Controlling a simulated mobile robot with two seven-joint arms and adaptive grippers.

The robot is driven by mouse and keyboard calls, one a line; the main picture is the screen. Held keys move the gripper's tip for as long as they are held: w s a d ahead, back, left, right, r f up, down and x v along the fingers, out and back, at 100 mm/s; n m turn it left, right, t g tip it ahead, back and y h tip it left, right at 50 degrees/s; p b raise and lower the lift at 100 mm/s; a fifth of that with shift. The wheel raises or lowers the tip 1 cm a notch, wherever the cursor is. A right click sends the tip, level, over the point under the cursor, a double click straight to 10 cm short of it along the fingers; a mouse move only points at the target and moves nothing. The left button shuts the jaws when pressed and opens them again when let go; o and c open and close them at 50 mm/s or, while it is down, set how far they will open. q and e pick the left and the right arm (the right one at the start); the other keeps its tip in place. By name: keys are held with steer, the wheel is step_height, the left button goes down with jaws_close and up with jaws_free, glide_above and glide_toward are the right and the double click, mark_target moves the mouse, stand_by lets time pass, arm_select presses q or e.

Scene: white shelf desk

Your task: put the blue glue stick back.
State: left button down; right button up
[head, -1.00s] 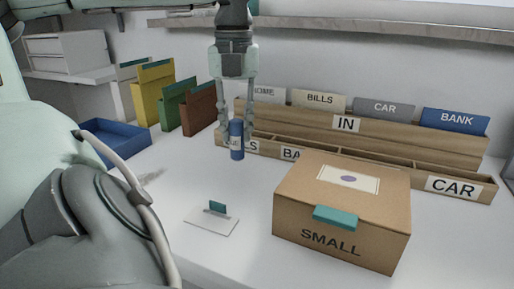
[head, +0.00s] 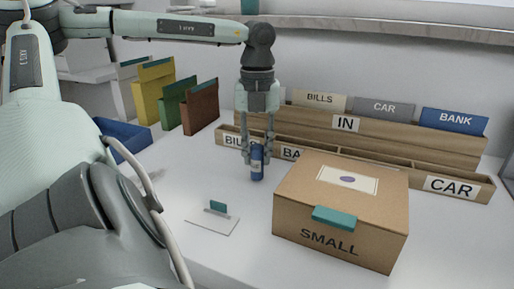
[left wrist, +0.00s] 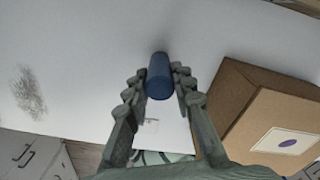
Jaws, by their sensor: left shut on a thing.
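In the left wrist view the glue stick (left wrist: 159,78) sits between the two fingertips (left wrist: 158,88). My right gripper is not in view.
A cardboard box (head: 300,217) marked SMALL stands to the right. A white card holder (head: 212,222) lies in front. The wooden organizer (head: 390,170) spans the back. A blue tray (head: 132,143) and colored folders (head: 200,105) stand at left.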

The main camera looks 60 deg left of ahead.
arm_select(q)
steer(key=shift+f, duration=0.1)
steer(key=c, duration=1.5)
jaws_free()
steer(key=shift+o, duration=1.1)
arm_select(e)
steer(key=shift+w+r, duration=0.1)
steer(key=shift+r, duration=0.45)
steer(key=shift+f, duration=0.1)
